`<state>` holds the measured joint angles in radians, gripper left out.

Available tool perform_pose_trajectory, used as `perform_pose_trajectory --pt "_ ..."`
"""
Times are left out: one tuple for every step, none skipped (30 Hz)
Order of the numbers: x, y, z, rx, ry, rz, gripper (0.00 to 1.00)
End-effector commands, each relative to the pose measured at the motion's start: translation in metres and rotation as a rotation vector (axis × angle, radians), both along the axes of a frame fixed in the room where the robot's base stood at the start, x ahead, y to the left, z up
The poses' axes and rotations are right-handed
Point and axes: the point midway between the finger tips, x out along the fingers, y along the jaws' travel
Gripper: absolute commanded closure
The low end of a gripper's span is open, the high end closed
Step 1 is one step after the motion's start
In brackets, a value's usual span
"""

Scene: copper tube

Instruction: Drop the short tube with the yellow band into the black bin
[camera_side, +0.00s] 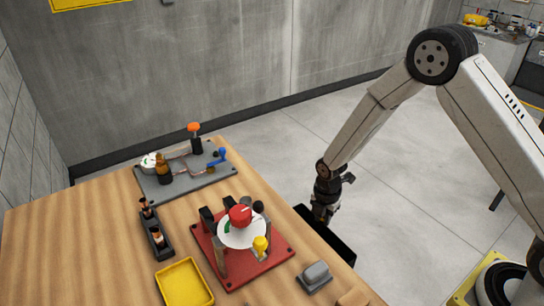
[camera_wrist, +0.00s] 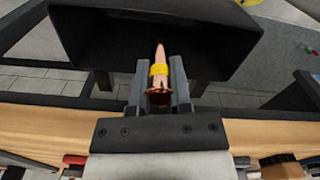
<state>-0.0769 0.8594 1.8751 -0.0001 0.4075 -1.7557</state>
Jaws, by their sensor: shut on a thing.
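In the wrist view my gripper (camera_wrist: 160,92) is shut on the short copper tube (camera_wrist: 160,54), which has a yellow band (camera_wrist: 158,69) around it. The tube sits between the two fingers and points away from the camera, toward the bin. The black bin (camera_wrist: 225,72) opens in front of the fingertips in the wrist view. In the side view the bin (camera_side: 340,248) is at the table's right edge, partly hidden by the table. My gripper (camera_side: 322,219) is at the bin there; the tube cannot be made out in that view. I cannot tell how deep the tube is relative to the bin's rim.
The wooden table (camera_side: 110,215) holds a red board (camera_side: 270,262) with a white disc, a grey board (camera_side: 205,183) with bottles and fittings, a yellow tray (camera_side: 184,284), a black rack (camera_side: 158,240) and a grey block (camera_side: 316,276). Open floor lies right of the bin.

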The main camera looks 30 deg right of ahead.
Motion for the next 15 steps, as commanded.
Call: perform_pose_trajectory --pt "0.0 0.0 -0.005 0.0 0.001 0.0 1.0" --pt "0.0 0.0 -0.008 0.0 0.001 0.0 1.0" --pt "-0.001 0.0 -0.012 -0.001 0.002 0.0 1.0" --pt "0.0 0.0 -0.014 0.0 0.001 0.0 1.0" --pt "0.0 0.0 -0.017 0.0 0.001 0.0 1.0" --pt "0.0 0.0 -0.02 0.0 0.001 0.0 1.0" --pt "0.0 0.0 -0.023 0.0 0.001 0.0 1.0" --pt "0.0 0.0 -0.025 0.0 0.0 0.0 1.0" --pt "0.0 0.0 -0.028 0.0 0.001 0.0 1.0" --pt "0.0 0.0 -0.03 0.0 0.001 0.0 1.0" --pt "0.0 0.0 -0.032 0.0 0.001 0.0 1.0" --pt "0.0 0.0 -0.034 0.0 0.0 0.0 1.0" --pt "0.0 0.0 -0.035 0.0 0.0 0.0 1.0" --pt "0.0 0.0 -0.037 0.0 -0.001 0.0 1.0" --pt "0.0 0.0 -0.038 0.0 -0.001 0.0 1.0"
